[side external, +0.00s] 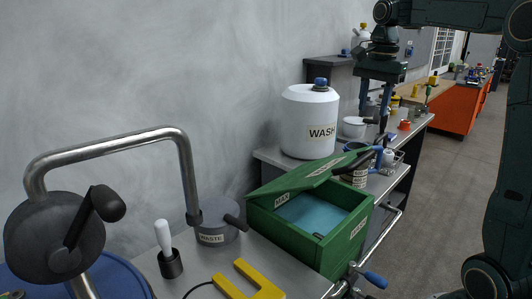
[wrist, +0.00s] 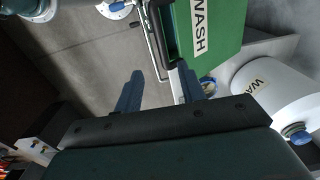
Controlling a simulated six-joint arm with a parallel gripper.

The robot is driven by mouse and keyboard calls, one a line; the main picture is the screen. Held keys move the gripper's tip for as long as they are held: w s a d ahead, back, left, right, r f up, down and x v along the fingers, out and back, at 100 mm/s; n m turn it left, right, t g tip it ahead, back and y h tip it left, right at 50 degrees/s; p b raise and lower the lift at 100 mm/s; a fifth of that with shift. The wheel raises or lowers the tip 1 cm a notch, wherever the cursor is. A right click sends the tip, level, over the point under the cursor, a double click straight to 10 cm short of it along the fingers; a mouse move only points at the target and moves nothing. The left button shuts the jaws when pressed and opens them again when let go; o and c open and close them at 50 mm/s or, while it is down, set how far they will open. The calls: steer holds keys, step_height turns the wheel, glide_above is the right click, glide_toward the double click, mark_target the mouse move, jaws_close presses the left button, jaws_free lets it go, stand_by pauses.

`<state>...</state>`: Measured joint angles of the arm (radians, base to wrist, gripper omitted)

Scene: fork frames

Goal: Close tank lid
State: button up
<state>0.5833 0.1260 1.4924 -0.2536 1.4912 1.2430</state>
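The green tank (side external: 348,240) stands on the bench in the side view, with pale blue liquid (side external: 305,212) showing inside. Its green lid (side external: 305,182) is raised at a tilt, so the top is open; a dark handle (side external: 364,159) sits at its right end. My gripper (side external: 374,120) hangs above and behind the tank with its fingers pointing down and apart, and nothing between them. In the wrist view my gripper (wrist: 160,72) has its two blue fingers spread. A green panel labelled WASH (wrist: 215,30) lies beyond them; I cannot tell whether they touch anything.
A white WASH container (side external: 310,122) with a blue cap stands behind the tank. A grey WASTE pot (side external: 213,230), a yellow bracket (side external: 245,282) and a bent metal pipe (side external: 110,142) are at left. A metal rail (side external: 385,225) runs along the bench front; the floor beyond is clear.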

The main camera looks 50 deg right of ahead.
mark_target(363, 157)
steer(key=shift+f, duration=0.15)
steer(key=shift+w+f, duration=0.15)
steer(key=shift+f, duration=3.25)
steer(key=shift+w+f, duration=0.15)
steer(key=shift+f, duration=3.2)
steer(key=shift+c, duration=0.2)
jaws_close()
